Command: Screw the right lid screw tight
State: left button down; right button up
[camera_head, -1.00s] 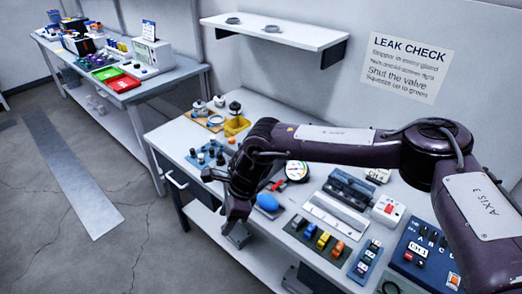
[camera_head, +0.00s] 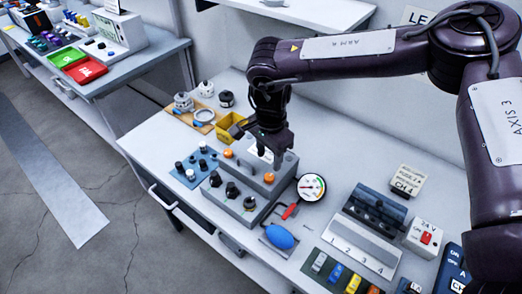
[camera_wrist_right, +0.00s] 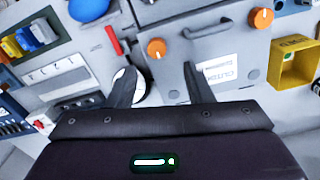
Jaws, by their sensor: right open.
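The grey box (camera_head: 236,203) stands on the bench with a flat lid behind its row of black knobs. The right lid screw is an orange knob (camera_head: 269,178), also in the right wrist view (camera_wrist_right: 156,48). The other orange screw (camera_head: 228,153) is at the lid's left end; it also shows in the wrist view (camera_wrist_right: 262,17). My right gripper (camera_head: 269,158) hangs over the lid's back part, just behind the right screw. In the wrist view its fingers (camera_wrist_right: 160,72) are apart with nothing between them, and the screw lies beyond the tips. My left gripper is not visible.
A pressure gauge (camera_head: 311,187) and blue bulb (camera_head: 279,236) lie close right of the box. A yellow bin (camera_head: 229,127) stands behind it, and a blue tray of fittings (camera_head: 193,168) to its left. The lid carries a handle (camera_wrist_right: 208,28) between the screws.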

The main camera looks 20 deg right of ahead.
aim_at(269, 176)
jog(key=shift+w+f, duration=0.15)
jog(key=shift+w, duration=0.2)
jog(key=shift+s+d+f, duration=0.1)
jog(key=shift+s+f, duration=0.05)
jog(key=shift+f, duration=0.1)
jog(key=shift+s+f+p, duration=0.6)
jog(key=shift+s+f, duration=0.15)
jog(key=shift+f, duration=0.25)
notch_tip(269, 176, down, 3)
jog(key=shift+w+r+p, duration=0.1)
jog(key=shift+r+p, duration=0.05)
jog(key=shift+p, duration=0.15)
jog(key=shift+w+f, duration=0.3)
jog(key=shift+f, duration=0.5)
jog(key=shift+s, duration=0.15)
jog(key=c, duration=1)
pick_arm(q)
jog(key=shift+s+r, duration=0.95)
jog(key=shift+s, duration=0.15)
